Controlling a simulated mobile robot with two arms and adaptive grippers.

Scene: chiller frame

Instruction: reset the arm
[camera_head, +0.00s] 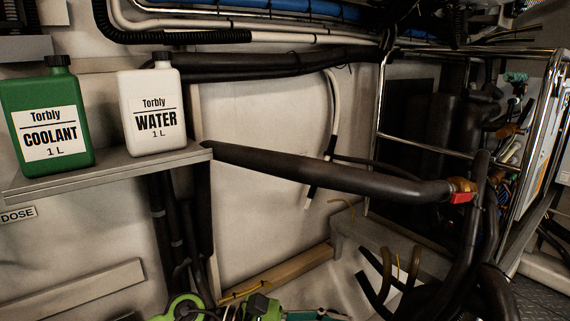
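Neither of my grippers can be made out in the head view. Green and black parts show at the bottom edge, left of centre, cut off by the frame; I cannot tell what they belong to. No hand is seen at the bottles or the shelf.
A green coolant bottle (48,118) and a white water bottle (152,110) stand upright on a grey shelf (110,172) at left. A thick black pipe (330,172) runs right to a red-handled valve (461,197). A metal tube frame (378,120) and hoses crowd the right.

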